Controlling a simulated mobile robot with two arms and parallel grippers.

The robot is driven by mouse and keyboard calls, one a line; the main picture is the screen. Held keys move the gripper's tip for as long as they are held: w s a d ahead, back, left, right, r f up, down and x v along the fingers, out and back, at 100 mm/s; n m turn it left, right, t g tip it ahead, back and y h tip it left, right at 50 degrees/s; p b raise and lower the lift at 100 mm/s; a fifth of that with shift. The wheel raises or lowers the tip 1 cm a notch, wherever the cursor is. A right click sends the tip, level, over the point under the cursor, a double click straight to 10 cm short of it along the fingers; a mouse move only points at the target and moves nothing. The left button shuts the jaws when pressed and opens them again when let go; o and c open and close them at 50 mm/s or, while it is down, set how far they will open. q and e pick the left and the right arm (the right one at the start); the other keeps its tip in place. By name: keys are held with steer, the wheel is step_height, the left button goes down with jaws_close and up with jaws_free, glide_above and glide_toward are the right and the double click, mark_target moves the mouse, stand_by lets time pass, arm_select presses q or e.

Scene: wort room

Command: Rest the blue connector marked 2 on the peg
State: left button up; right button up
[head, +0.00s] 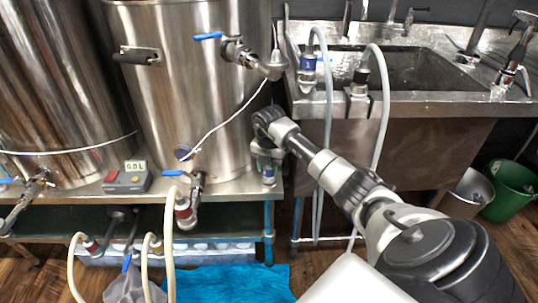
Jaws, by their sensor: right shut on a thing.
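My right gripper (266,152) is at the front right corner of the steel stand, its fingers pointing down. It is shut on a small fitting with a blue band (268,176), apparently a blue connector. The fingers hide much of it, and no number can be read. A dark connector (361,76) with a hose sits in a bracket (358,95) on the same edge. I cannot tell which part is the peg. My left gripper is not in view.
Two steel kettles stand on the stand, the nearer one (190,90) with blue-handled valves. A control box (127,180) is at its foot. Hoses with red fittings (184,210) hang below. A blue mat (225,284) and a green bucket (512,190) are on the floor.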

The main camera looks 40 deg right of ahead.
steer(key=shift+f, duration=0.25)
steer(key=o, duration=1.1)
